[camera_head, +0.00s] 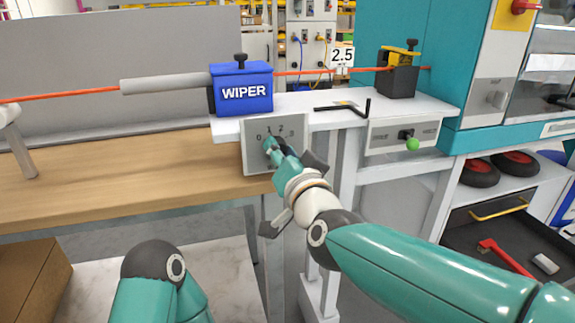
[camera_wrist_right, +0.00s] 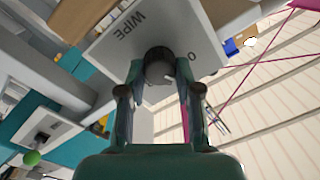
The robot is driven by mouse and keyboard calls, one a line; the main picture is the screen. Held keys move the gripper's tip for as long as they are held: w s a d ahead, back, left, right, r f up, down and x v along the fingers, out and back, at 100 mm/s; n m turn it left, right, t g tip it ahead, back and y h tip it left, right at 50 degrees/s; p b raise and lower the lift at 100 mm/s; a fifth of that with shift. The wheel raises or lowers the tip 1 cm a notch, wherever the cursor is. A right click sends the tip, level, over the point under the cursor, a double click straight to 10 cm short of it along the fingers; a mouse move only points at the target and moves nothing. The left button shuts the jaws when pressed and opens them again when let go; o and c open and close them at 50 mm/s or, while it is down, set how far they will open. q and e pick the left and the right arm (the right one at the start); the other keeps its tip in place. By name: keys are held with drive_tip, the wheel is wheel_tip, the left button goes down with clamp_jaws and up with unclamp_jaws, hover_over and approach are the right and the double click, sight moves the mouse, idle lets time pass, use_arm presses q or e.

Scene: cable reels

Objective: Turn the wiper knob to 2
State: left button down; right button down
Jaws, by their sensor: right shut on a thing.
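The wiper knob panel (camera_head: 296,124) is a pale plate under the white bench top, with numbers 0 to 3 in an arc. The panel also shows in the right wrist view (camera_wrist_right: 111,56), with "WIPE" and "0" readable. The dark round wiper knob (camera_wrist_right: 159,66) sits between the fingers of my right gripper (camera_wrist_right: 160,82), which is shut on it. In the head view my right gripper (camera_head: 276,147) covers most of the knob, so I cannot tell which number it points to. My left arm shows only in part; its gripper is out of view.
A blue WIPER box (camera_head: 241,86) stands on the bench top above the panel, with an orange cable (camera_head: 60,94) running through. To the right are a black hex key (camera_head: 345,108), a green-tipped lever (camera_head: 411,143) and an open drawer (camera_head: 500,245).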

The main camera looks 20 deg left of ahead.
drive_tip(key=m+b, duration=0.1)
drive_tip(key=m, duration=0.1)
drive_tip(key=m+b, duration=0.2)
drive_tip(key=shift+w+d+m, duration=0.15)
drive_tip(key=shift+d+m, duration=0.05)
drive_tip(key=shift+m, duration=0.2)
drive_tip(key=m+b, duration=0.2)
drive_tip(key=m, duration=0.3)
drive_tip(key=c, duration=0.8)
unclamp_jaws()
drive_tip(key=shift+w+f, duration=0.1)
drive_tip(key=shift+a, duration=0.1)
drive_tip(key=v, duration=1.2)
drive_tip(key=shift+a+f, duration=0.1)
drive_tip(key=shift+f, duration=0.1)
